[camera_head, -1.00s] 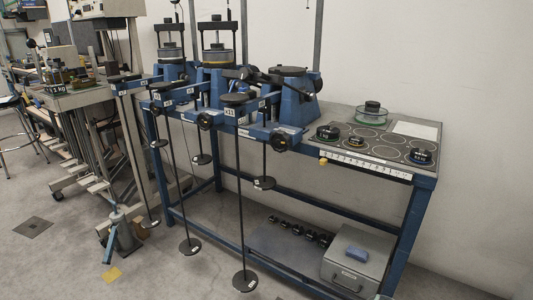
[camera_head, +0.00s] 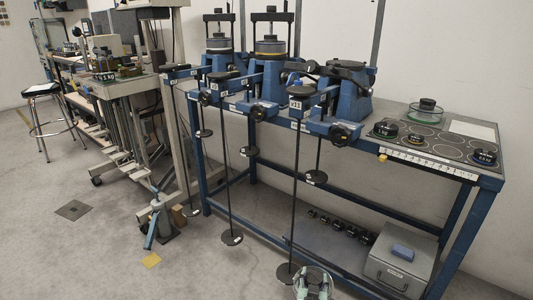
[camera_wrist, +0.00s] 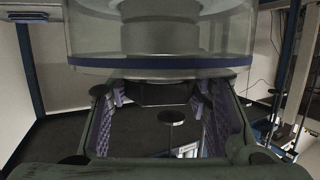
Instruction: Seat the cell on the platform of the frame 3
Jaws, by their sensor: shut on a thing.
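A clear cell (camera_wrist: 160,35) with a blue band and a grey inner block fills the top of the wrist view. My gripper (camera_wrist: 160,90) is shut on it, with a patterned finger on each side below the band. A clear round thing (camera_head: 313,283), apparently this cell, shows at the bottom edge of the head view, in front of the bench and well below its top. The rightmost lever frame (camera_head: 348,95), apparently frame 3, is blue, with a dark top and no cell visible on it. Its platform is hard to make out.
The other two lever frames bear cells, at left (camera_head: 219,46) and middle (camera_head: 270,47). Weight hangers (camera_head: 288,272) hang before the bench. Black weights (camera_head: 385,129) and another clear cell (camera_head: 425,113) stand on the right bench top. A grey box (camera_head: 395,268) sits on the low shelf.

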